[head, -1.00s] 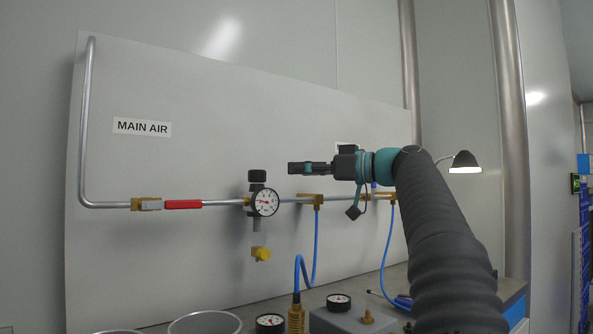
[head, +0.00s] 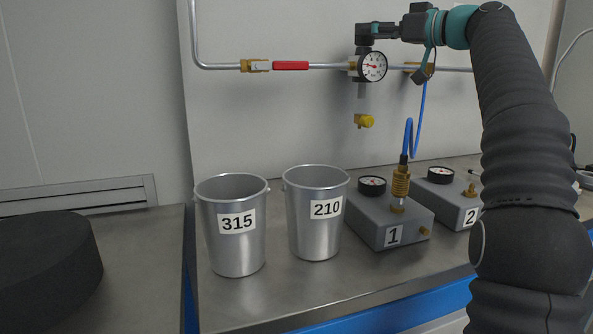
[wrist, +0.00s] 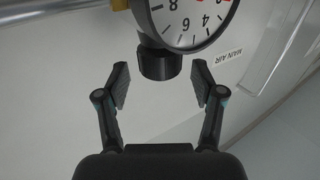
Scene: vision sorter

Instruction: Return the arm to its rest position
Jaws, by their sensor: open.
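My gripper (head: 372,31) is held out at the upper middle of the head view, pointing left, near the black knob above a round pressure gauge (head: 373,67). In the wrist view my gripper (wrist: 159,82) is open, its two fingers wide apart. The black knob (wrist: 158,66) shows between the fingertips with gaps on both sides, touching neither. The gauge (wrist: 190,15) is just above it. Whether the knob is level with the fingertips or beyond them I cannot tell. My arm is stretched out, running down the right side.
A pipe with a red valve handle (head: 291,65) runs along the panel. Metal buckets labelled 315 (head: 232,250) and 210 (head: 315,240) stand on the bench. Grey boxes 1 (head: 375,228) and 2 (head: 447,212) with gauges and a blue hose are beside them. A dark round block (head: 45,265) is at left.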

